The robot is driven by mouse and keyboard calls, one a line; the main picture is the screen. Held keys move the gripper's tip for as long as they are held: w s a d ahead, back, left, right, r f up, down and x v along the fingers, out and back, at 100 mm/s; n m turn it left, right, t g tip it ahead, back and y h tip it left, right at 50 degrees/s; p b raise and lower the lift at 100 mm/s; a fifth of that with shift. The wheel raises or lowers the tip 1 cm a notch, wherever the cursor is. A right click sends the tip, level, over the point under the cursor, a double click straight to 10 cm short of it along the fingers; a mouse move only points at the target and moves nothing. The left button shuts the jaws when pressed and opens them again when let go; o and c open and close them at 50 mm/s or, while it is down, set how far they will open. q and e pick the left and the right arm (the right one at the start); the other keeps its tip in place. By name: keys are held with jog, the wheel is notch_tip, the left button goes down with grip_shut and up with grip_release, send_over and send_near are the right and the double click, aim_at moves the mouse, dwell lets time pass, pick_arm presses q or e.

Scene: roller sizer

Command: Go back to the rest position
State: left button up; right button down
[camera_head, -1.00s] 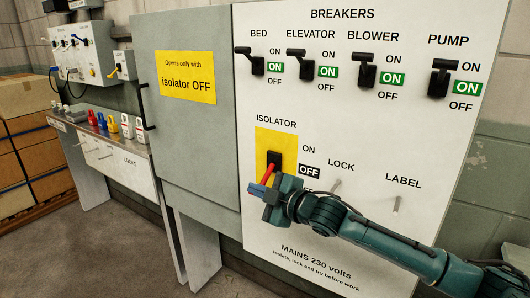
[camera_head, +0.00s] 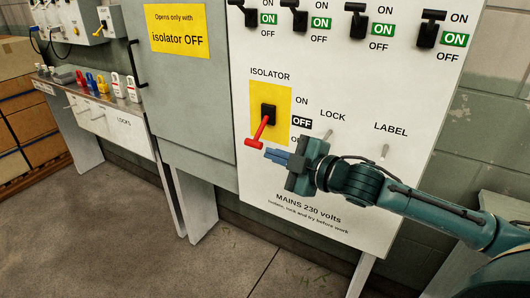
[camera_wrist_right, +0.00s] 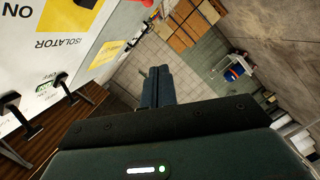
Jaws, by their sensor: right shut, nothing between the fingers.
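My right gripper (camera_head: 277,157) is shut and empty, its blue fingertips just right of the red isolator handle and apart from it. The isolator handle (camera_head: 259,134) slants down and to the left from its black hub on the yellow plate (camera_head: 284,98) of the white panel. The fingers also show shut in the right wrist view (camera_wrist_right: 157,85). My left gripper is not in view.
Black breaker levers (camera_head: 356,20) line the top of the panel (camera_head: 340,180). LOCK and LABEL pegs (camera_head: 384,151) stick out behind my right arm. A grey cabinet door (camera_head: 190,100) is at left, then a shelf with coloured padlocks (camera_head: 101,84). Floor in front is clear.

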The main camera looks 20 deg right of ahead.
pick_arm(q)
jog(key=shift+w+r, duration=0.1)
pick_arm(e)
jog(key=shift+s, duration=0.1)
dwell(0.4)
pick_arm(q)
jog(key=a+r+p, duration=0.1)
jog(key=p, duration=0.2)
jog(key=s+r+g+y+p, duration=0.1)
jog(key=p, duration=0.2)
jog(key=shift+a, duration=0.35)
pick_arm(e)
jog(key=s+a+f+m+g+h, duration=0.1)
jog(key=s+a+f+m, duration=0.1)
jog(key=s+f+m, duration=0.2)
jog(key=s+a+f+m+g+h, duration=0.1)
jog(key=s+a+f+m, duration=0.2)
jog(key=s+f, duration=0.7)
jog(key=s+a+f+m+g+h, duration=0.1)
jog(key=s+a+f+m+g, duration=0.1)
jog(key=s+f+m, duration=0.4)
notch_tip(320, 180, down, 3)
jog(key=shift+s+a+f+h, duration=0.15)
jog(key=shift+s+a+h, duration=0.25)
jog(key=shift+s+a, duration=0.4)
jog(key=shift+d, duration=0.1)
